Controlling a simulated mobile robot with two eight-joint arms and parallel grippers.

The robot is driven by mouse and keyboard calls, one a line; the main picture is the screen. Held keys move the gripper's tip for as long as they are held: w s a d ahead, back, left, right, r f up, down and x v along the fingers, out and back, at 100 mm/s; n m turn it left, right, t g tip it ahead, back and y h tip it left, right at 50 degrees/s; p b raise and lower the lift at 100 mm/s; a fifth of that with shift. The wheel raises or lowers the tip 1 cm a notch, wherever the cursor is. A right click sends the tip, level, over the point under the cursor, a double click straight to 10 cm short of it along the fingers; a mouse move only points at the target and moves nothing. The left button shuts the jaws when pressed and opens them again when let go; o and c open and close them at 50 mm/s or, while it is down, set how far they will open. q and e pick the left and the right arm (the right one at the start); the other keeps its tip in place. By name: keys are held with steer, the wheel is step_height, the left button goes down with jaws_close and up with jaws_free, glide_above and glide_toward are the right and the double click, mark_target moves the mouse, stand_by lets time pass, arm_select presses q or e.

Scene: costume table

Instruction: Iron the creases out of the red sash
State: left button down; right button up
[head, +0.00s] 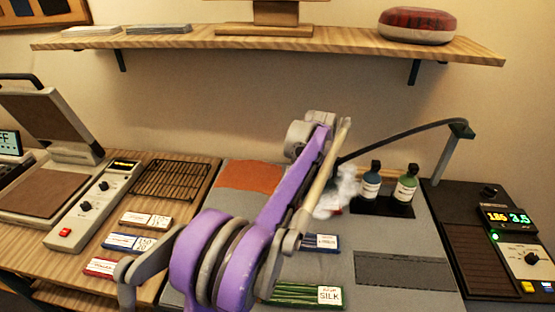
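The red sash (250,175) shows as an orange-red strip of cloth on the back left of the grey pressing mat (395,235). My purple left arm crosses in front of it, so its right part is hidden and I cannot tell where it ends. A white puff of steam (343,190) hangs just right of my forearm over the mat. A dark hose (405,131) runs from a post at the right to behind my arm. No iron shows clearly; my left gripper's fingers are hidden behind the arm. My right gripper is not in view.
A control unit (510,225) is at the right. Labelled strips, including a green SILK one (305,294), lie in front. A wire rack (171,180) and a heat press (50,140) are left.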

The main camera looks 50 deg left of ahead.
arm_select(q)
steer(key=shift+r+p, duration=0.45)
steer(key=shift+r, duration=0.55)
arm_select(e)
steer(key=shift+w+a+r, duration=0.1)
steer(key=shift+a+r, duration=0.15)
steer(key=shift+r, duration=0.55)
